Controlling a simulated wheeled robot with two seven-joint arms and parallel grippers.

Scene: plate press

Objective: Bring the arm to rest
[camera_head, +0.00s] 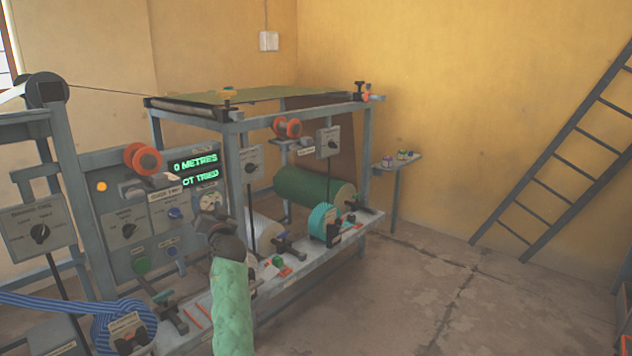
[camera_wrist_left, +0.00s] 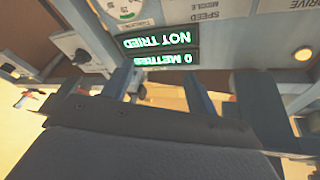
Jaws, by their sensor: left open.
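My left arm in its green sleeve (camera_head: 232,305) rises from the bottom of the head view. My left gripper (camera_head: 208,200) is in front of the machine's control panel (camera_head: 125,230), below the green display (camera_head: 195,170). In the left wrist view the gripper (camera_wrist_left: 158,88) shows two separated fingers and is open. I see nothing held between them. The display (camera_wrist_left: 158,48) appears upside down there, reading 0 METRES and NOT TRIED. My right gripper is in neither view.
The grey machine frame carries a green roll (camera_head: 310,186), a teal reel (camera_head: 322,222), red reels (camera_head: 143,158) and several knobs close around the gripper. A small shelf (camera_head: 400,160) and a ladder (camera_head: 560,155) are by the wall. The floor (camera_head: 430,290) at right is clear.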

